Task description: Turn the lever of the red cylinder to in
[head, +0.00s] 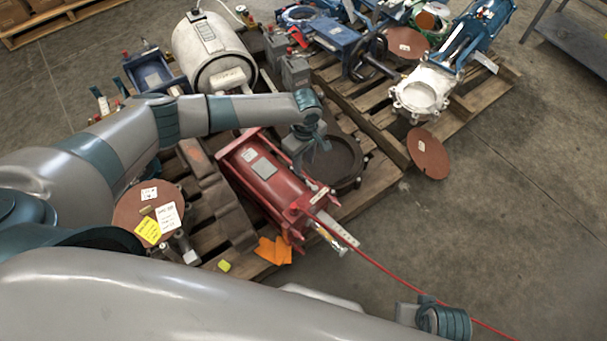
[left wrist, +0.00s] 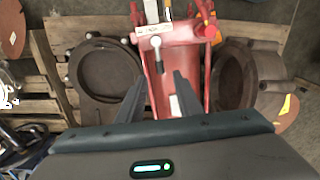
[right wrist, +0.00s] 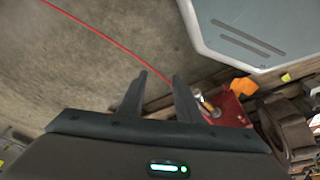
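The red cylinder (head: 268,178) lies on a wooden pallet, with a pale label on its side. In the left wrist view its red body (left wrist: 185,60) runs between and beyond my fingers. A small lever-like part with a pale round end (left wrist: 156,43) shows on its end block; its marked position is too small to read. My left gripper (head: 312,156) is over the cylinder's right side; its fingers are apart and empty. My right gripper (head: 440,320) is low at the right, away from the cylinder; in the right wrist view its fingers (right wrist: 157,90) are apart and empty.
A red hose (head: 400,278) runs from the cylinder across the floor. Orange tags (head: 273,250) hang at its near end. A dark round flange (head: 340,165) lies beside it. A white valve (head: 422,92) sits on the pallet behind. The floor at right is clear.

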